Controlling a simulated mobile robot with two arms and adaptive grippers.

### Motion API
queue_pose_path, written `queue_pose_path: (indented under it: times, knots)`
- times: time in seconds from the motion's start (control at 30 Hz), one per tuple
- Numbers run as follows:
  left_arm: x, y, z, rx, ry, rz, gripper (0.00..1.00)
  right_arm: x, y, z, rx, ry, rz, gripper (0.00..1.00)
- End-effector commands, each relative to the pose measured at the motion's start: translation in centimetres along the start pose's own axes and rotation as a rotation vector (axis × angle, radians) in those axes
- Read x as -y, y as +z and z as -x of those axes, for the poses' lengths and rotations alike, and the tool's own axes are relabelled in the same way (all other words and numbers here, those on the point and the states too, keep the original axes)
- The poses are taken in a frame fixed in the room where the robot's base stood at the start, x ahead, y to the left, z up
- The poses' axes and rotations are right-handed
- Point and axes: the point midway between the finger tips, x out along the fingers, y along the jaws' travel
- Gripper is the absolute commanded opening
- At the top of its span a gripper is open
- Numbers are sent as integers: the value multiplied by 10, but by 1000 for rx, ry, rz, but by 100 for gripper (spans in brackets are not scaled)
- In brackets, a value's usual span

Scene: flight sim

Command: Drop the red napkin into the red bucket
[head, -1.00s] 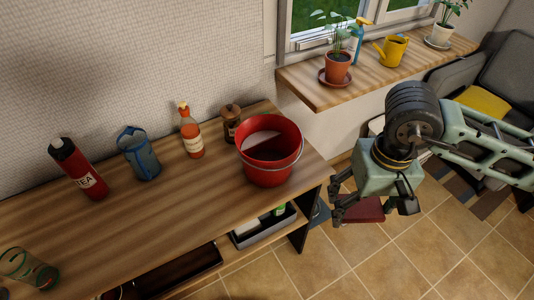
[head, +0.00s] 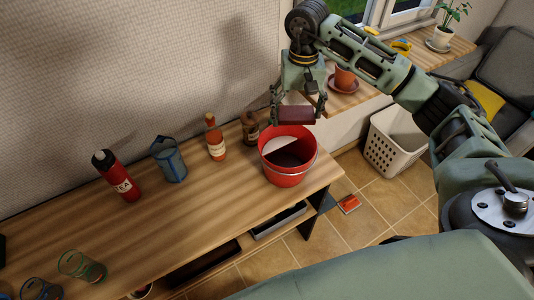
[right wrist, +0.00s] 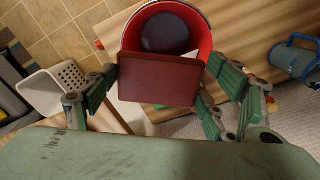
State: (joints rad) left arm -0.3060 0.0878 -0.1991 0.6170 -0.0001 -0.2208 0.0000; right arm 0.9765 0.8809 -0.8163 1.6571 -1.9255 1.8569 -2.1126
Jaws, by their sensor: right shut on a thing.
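The red bucket (head: 287,172) stands upright at the right end of the wooden counter (head: 215,205). My right gripper (head: 298,112) is shut on the dark red napkin (head: 297,115), a flat square held above the bucket's back rim. In the right wrist view the napkin (right wrist: 157,79) spans between the fingers and covers part of the bucket's opening (right wrist: 167,27). The bucket's inside shows a grey bottom and a pale patch. My left gripper is not in view.
A sauce bottle (head: 215,138) and a brown jar (head: 250,130) stand left of the bucket. A blue pitcher (head: 168,160), a tea bottle (head: 117,176) and glasses are farther left. A white basket (head: 396,143) stands on the floor. A window shelf (head: 385,75) holds pots.

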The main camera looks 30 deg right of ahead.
Motion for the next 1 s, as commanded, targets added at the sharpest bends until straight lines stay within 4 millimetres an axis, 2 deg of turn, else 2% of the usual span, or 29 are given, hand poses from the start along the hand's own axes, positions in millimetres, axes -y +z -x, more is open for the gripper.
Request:
queue_pose_path:
  times: [0.27,0.5,0.87,0.9,1.0]
  knots:
    - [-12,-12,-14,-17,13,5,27,0,1,-26,2,1,0,64]
    - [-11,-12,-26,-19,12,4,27,0,1,-53,2,0,0,64]
    - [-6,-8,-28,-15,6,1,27,0,0,-59,0,0,1,64]
    - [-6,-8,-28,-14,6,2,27,0,0,-59,0,0,1,79]
    - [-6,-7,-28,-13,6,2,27,0,0,-59,0,0,1,88]
